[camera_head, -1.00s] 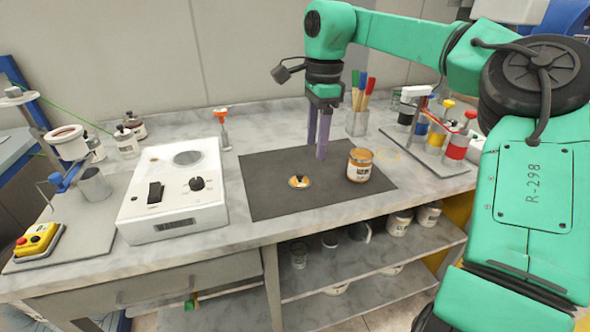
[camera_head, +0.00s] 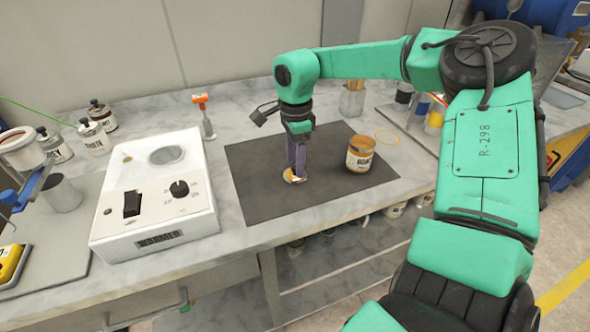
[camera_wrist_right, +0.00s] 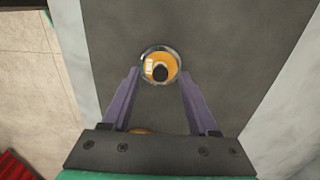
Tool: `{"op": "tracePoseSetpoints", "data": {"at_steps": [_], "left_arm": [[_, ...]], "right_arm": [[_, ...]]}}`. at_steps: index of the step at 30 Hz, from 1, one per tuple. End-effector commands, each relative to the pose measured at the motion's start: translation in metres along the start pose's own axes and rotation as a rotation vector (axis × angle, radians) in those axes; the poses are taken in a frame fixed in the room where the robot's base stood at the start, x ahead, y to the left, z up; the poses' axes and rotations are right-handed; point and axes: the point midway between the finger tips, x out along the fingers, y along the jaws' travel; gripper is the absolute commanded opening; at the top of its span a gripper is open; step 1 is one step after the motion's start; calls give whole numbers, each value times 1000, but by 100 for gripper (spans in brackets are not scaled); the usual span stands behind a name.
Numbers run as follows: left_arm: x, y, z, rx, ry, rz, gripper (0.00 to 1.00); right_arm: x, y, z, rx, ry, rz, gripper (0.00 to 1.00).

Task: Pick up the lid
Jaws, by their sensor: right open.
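The lid (camera_head: 292,174) is a small round disc with a gold-orange centre and a dark knob. It lies on the dark grey mat (camera_head: 250,196). My right gripper (camera_head: 297,172) points down at the lid and partly hides it in the head view. In the right wrist view the lid (camera_wrist_right: 160,67) sits just beyond the tips of the open purple fingers (camera_wrist_right: 160,82), centred between them, with nothing held. An open jar (camera_head: 361,155) with orange contents and a label stands on the mat to the right of the gripper. My left gripper is not in view.
A white warmer box (camera_head: 155,205) stands left of the mat. An orange-topped tool (camera_head: 203,115) stands behind it. Paint containers (camera_head: 435,118) stand farther right.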

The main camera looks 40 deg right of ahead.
Motion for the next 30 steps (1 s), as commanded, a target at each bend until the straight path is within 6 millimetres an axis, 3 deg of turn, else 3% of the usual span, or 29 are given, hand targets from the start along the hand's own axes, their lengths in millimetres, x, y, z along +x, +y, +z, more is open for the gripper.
{"op": "tracePoseSetpoints", "data": {"at_steps": [3, 9, 14, 25, 30], "left_arm": [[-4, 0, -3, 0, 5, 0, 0], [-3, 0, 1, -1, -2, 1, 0], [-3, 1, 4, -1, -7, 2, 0], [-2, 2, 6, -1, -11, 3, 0], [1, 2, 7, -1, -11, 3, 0]], "right_arm": [[14, 0, 0, 1, 1, 0, 60], [16, -1, 0, 1, 1, -2, 60], [16, -1, 0, 1, 1, -2, 0], [13, -1, 0, 1, 0, -4, 0], [-7, -2, 0, 1, -1, -7, 0]]}}
